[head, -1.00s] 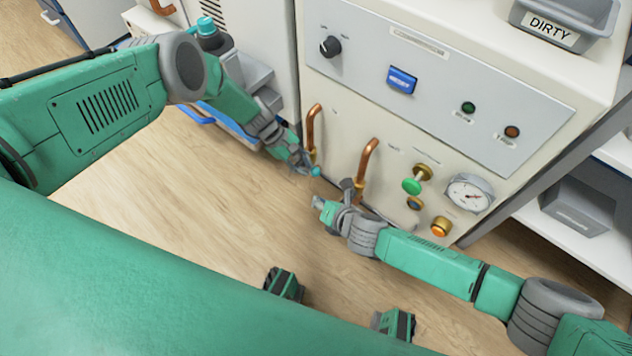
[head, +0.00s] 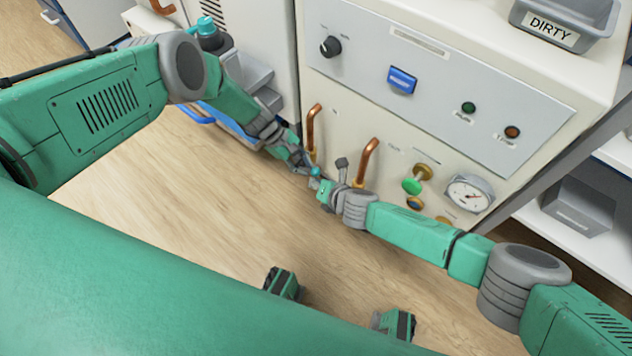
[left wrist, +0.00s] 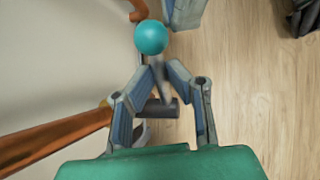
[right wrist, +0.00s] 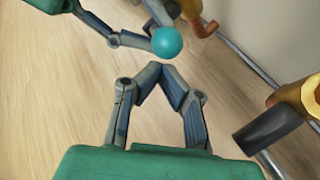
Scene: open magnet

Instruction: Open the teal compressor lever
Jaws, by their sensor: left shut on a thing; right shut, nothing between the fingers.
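The teal ball knob of the compressor lever (head: 315,171) sits low in front of the machine's panel. In the left wrist view the teal knob (left wrist: 150,37) is just beyond my left fingertips, and a grey rod runs back between the fingers. My left gripper (left wrist: 160,72) is shut on the lever's rod. My right gripper (right wrist: 158,73) is shut and empty. Its tips are close to the teal knob (right wrist: 166,42) in the right wrist view; I cannot tell whether they touch it. In the head view both grippers hide most of the lever.
Two copper pipes (head: 314,127) (head: 367,158) stand out from the panel close to both grippers. A green knob (head: 412,186), a pressure gauge (head: 468,193) and a blue switch (head: 402,80) are on the machine.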

